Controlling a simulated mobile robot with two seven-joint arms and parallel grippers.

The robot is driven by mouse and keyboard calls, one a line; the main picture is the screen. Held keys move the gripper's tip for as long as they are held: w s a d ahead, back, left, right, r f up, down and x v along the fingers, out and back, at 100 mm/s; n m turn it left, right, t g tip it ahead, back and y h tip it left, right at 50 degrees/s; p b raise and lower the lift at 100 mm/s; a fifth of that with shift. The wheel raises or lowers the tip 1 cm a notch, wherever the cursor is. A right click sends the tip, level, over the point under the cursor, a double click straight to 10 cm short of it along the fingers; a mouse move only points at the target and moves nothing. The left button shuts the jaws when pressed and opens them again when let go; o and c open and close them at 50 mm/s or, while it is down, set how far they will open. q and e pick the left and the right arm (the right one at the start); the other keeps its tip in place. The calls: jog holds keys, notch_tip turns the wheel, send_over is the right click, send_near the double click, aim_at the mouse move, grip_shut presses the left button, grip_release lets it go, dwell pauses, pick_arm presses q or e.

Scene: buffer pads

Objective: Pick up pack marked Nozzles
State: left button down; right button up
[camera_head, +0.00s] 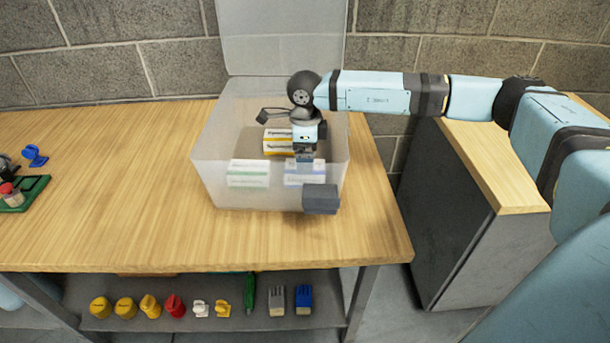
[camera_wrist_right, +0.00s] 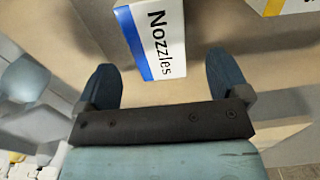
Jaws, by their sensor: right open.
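The Nozzles pack (camera_wrist_right: 153,38) is white with a blue edge and black lettering in the right wrist view. In the head view a blue-striped white pack (camera_head: 305,178) lies behind the box's front wall, beneath my right gripper (camera_head: 305,158). In the wrist view my right gripper (camera_wrist_right: 162,75) is open, with one blue finger on each side of the pack's near end. A gap shows on both sides, so the fingers do not grip it. The pack's far end is cut off by the frame. My left gripper is not in view.
The translucent box (camera_head: 212,165) stands on the wooden table (camera_head: 110,200) with its lid (camera_head: 280,40) raised. It also holds a yellow-striped pack (camera_head: 277,141) and a green-striped pack (camera_head: 248,173). A green tray (camera_head: 25,193) stands far left. The table's middle is clear.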

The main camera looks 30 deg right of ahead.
notch_tip(320, 180, down, 6)
jog(key=shift+r+b, duration=0.15)
jog(key=shift+b, duration=0.35)
jog(key=shift+s+r, duration=0.1)
jog(key=c, duration=1.1)
